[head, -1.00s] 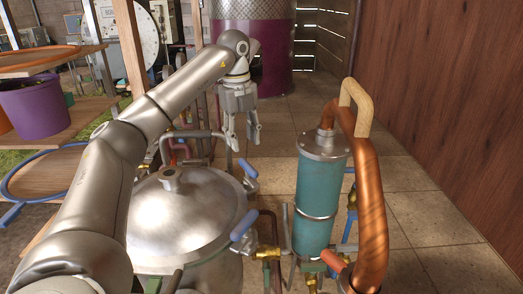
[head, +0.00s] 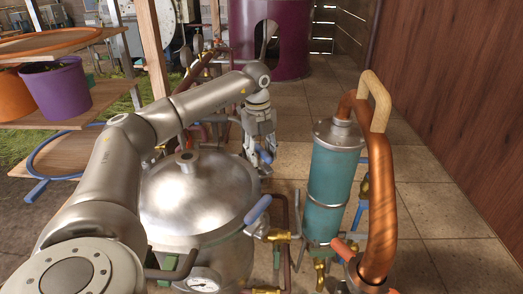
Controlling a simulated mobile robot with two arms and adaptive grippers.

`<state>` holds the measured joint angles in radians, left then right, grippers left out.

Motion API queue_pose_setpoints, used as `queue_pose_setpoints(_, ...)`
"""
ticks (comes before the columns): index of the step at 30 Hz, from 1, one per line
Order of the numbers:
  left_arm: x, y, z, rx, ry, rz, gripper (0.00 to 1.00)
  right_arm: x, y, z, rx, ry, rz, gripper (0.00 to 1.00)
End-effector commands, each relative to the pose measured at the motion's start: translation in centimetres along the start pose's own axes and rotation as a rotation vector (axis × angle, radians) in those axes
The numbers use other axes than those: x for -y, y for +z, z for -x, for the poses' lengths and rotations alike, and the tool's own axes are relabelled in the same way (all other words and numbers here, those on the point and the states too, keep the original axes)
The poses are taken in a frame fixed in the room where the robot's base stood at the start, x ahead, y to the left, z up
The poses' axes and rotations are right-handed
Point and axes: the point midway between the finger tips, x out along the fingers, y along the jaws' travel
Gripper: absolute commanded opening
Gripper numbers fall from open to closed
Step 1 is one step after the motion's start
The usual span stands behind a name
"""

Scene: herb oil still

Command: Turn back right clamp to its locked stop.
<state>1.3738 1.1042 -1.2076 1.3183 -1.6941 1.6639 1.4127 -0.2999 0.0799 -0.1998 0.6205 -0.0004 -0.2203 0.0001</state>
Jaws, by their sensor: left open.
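The still pot (head: 200,196) has a domed steel lid and stands at centre left in the head view. The back right clamp (head: 264,156) shows its blue handle at the far right edge of the lid. My left gripper (head: 257,158) is open and points down at this clamp, with its fingers beside the blue handle. The fingers partly hide the clamp, and I cannot tell whether they touch it. My right gripper is out of view.
Another clamp with a blue handle (head: 257,209) is at the pot's front right. A teal condenser (head: 333,178) with a copper pipe (head: 381,200) stands to the right. Wooden shelves (head: 75,125) with pots are at left. Tiled floor lies open behind the condenser.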

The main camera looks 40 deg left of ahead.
Motion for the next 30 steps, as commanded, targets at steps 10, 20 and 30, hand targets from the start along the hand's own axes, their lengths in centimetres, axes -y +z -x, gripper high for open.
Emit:
queue_pose_setpoints(10, 0.00, 0.00, -0.04, 0.000, 0.000, 0.000, 0.26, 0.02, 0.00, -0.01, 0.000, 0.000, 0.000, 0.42)
queue_pose_setpoints(20, 0.03, -0.01, 0.00, 0.000, -0.001, -0.002, 0.00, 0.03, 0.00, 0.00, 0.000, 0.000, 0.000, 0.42)
queue_pose_setpoints(30, 0.20, -0.05, 0.10, -0.008, -0.002, -0.101, 0.00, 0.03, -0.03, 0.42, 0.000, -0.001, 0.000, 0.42)
